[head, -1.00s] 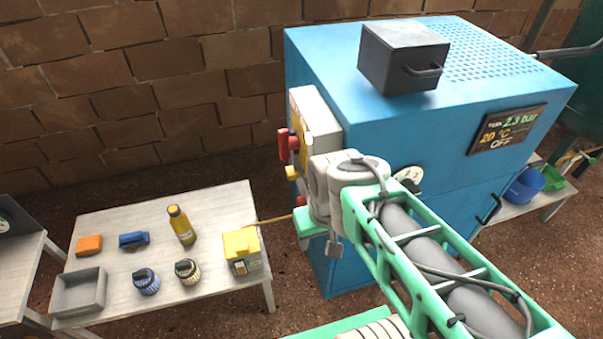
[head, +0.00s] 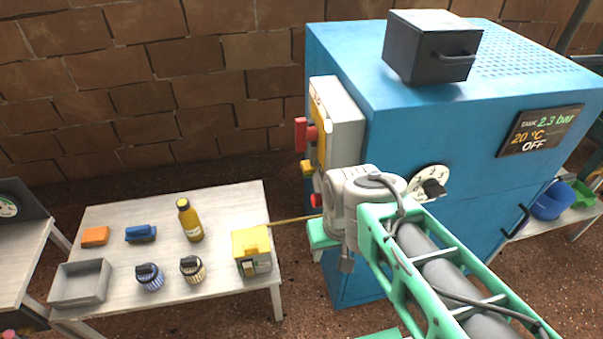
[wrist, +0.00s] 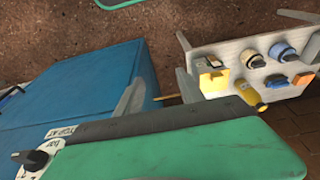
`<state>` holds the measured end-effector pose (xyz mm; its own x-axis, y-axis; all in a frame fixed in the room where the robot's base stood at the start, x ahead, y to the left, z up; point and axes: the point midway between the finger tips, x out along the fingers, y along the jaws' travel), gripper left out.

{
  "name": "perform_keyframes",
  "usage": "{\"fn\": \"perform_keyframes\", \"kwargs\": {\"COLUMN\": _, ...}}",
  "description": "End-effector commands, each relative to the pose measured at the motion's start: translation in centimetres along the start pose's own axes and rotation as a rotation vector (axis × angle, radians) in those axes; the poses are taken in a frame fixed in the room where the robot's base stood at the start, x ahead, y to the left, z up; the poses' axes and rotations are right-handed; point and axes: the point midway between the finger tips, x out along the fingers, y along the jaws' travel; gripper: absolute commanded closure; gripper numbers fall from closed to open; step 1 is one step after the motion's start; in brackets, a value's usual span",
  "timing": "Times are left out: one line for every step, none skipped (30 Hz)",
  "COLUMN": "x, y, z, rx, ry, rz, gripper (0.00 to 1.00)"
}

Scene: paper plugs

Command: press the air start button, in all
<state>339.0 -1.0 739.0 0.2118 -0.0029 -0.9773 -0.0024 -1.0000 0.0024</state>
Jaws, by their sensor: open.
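The blue machine (head: 420,150) carries a grey control box (head: 345,120) on its left side. A red handle (head: 304,134), a yellow part (head: 308,168) and a red knob (head: 316,200) stick out from that side. I cannot tell which control is the air start button; the box's face is turned away and my arm hides part of the area. The machine's display (head: 540,131) reads tank 2.3 bar, 20 °C, OFF. My green gripper (head: 322,234) is below the control box, its fingers hidden there. In the wrist view my gripper (wrist: 160,88) has its grey fingers apart, with nothing between them.
A white dial (head: 430,183) with a black knob is on the machine's front. A dark box (head: 432,48) sits on top. The left table (head: 110,228) holds a yellow box (head: 251,250), a bottle (head: 190,220), a grey tray (head: 80,284) and several small items.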

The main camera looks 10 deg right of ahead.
Motion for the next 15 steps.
{"fn": "perform_keyframes", "kwargs": {"x": 0.00, "y": 0.00, "z": 0.00, "rx": 0.000, "ry": 0.000, "rz": 0.000, "gripper": 0.60}}
{"fn": "perform_keyframes", "kwargs": {"x": 0.00, "y": 0.00, "z": 0.00, "rx": 0.000, "ry": 0.000, "rz": 0.000, "gripper": 0.62}}
{"fn": "perform_keyframes", "kwargs": {"x": 0.01, "y": 0.00, "z": 0.00, "rx": 0.000, "ry": 0.000, "rz": 0.000, "gripper": 0.65}}
{"fn": "perform_keyframes", "kwargs": {"x": 0.01, "y": 0.00, "z": 0.00, "rx": 0.000, "ry": 0.000, "rz": 0.000, "gripper": 0.68}}
{"fn": "perform_keyframes", "kwargs": {"x": 0.01, "y": 0.00, "z": 0.00, "rx": 0.000, "ry": 0.000, "rz": 0.000, "gripper": 0.70}}
{"fn": "perform_keyframes", "kwargs": {"x": 0.01, "y": 0.00, "z": 0.01, "rx": 0.000, "ry": 0.000, "rz": 0.000, "gripper": 0.74}}
{"fn": "perform_keyframes", "kwargs": {"x": 0.01, "y": 0.00, "z": 0.01, "rx": 0.000, "ry": 0.000, "rz": 0.000, "gripper": 0.76}}
{"fn": "perform_keyframes", "kwargs": {"x": 0.01, "y": 0.00, "z": 0.00, "rx": 0.000, "ry": 0.000, "rz": 0.000, "gripper": 0.79}}
{"fn": "perform_keyframes", "kwargs": {"x": 0.01, "y": 0.00, "z": 0.01, "rx": 0.000, "ry": 0.000, "rz": 0.000, "gripper": 0.82}}
{"fn": "perform_keyframes", "kwargs": {"x": 0.01, "y": 0.00, "z": 0.01, "rx": 0.000, "ry": 0.000, "rz": 0.000, "gripper": 0.84}}
{"fn": "perform_keyframes", "kwargs": {"x": 0.01, "y": 0.00, "z": 0.01, "rx": 0.000, "ry": 0.000, "rz": 0.000, "gripper": 0.87}}
{"fn": "perform_keyframes", "kwargs": {"x": 0.01, "y": 0.00, "z": 0.01, "rx": 0.000, "ry": 0.000, "rz": 0.000, "gripper": 0.90}}
{"fn": "perform_keyframes", "kwargs": {"x": 0.01, "y": 0.00, "z": 0.00, "rx": 0.000, "ry": 0.000, "rz": 0.000, "gripper": 0.92}}
{"fn": "perform_keyframes", "kwargs": {"x": 0.01, "y": 0.00, "z": 0.00, "rx": 0.000, "ry": 0.000, "rz": 0.000, "gripper": 0.95}}
{"fn": "perform_keyframes", "kwargs": {"x": 0.01, "y": 0.00, "z": 0.00, "rx": 0.000, "ry": 0.000, "rz": 0.000, "gripper": 0.98}}
